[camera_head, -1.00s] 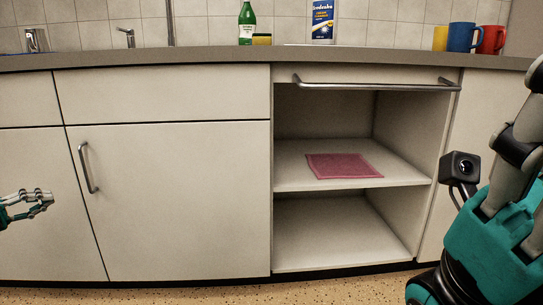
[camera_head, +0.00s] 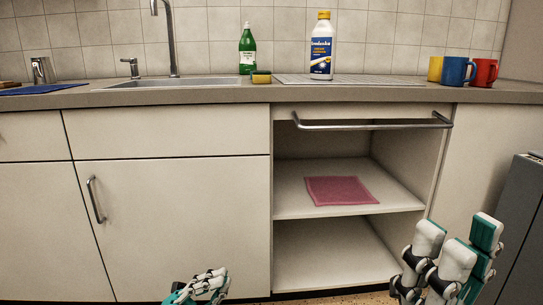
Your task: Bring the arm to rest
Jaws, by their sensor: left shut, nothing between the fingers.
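My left gripper (camera_head: 212,279) is at the bottom edge, left of the middle, in front of the closed cupboard door. Its fingers are together with nothing between them. Most of its arm is out of the picture. My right gripper (camera_head: 458,243) is at the lower right, in front of the right side of the open shelf unit. Its white and teal fingers point up and stand apart, with nothing seen between them. The rest of the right arm is below the picture.
A pink cloth (camera_head: 341,190) lies on the upper shelf (camera_head: 292,205). A bar handle (camera_head: 375,124) runs above the opening. On the counter (camera_head: 180,96) are a green bottle (camera_head: 247,52), a sponge (camera_head: 261,77), a white-blue bottle (camera_head: 321,50) and mugs (camera_head: 455,71). A grey cabinet (camera_head: 522,225) stands right.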

